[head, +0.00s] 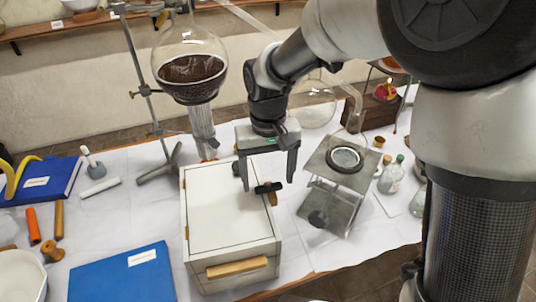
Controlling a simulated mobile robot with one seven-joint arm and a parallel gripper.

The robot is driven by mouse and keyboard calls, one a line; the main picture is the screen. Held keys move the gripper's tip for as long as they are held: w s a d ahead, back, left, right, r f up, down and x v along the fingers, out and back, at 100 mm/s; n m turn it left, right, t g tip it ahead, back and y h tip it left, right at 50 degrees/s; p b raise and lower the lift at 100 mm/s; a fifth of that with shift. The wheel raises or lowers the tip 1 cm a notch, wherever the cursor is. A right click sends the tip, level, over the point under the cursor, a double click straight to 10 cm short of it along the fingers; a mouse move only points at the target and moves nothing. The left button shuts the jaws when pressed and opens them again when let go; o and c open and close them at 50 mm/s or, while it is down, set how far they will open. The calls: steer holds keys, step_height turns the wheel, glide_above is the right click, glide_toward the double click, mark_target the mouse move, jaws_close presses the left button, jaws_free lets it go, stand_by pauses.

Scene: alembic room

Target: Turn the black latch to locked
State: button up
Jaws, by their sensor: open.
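A white box (222,215) with a flat lid and a wooden bar handle (237,267) on its front stands near the middle of the table. The black latch (266,188) is at the right edge of the lid, with a brown piece beside it. My gripper (267,182) points down over this edge with its jaws open and nothing held between them. In the picture its two fingers lie on either side of the latch. I cannot tell whether they touch it or hover above it. A small dark piece shows behind the left finger.
A metal jack stand (335,185) with a glass vessel stands close right of the box. A round flask (190,70) on a stand rises behind it. A blue folder (122,272) lies front left. Small bottles (391,175) stand at the right.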

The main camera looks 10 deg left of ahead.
mark_target(268, 184)
step_height(268, 184, up, 17)
steer(key=p, duration=0.2)
steer(key=shift+f, duration=0.1)
stand_by(0.3)
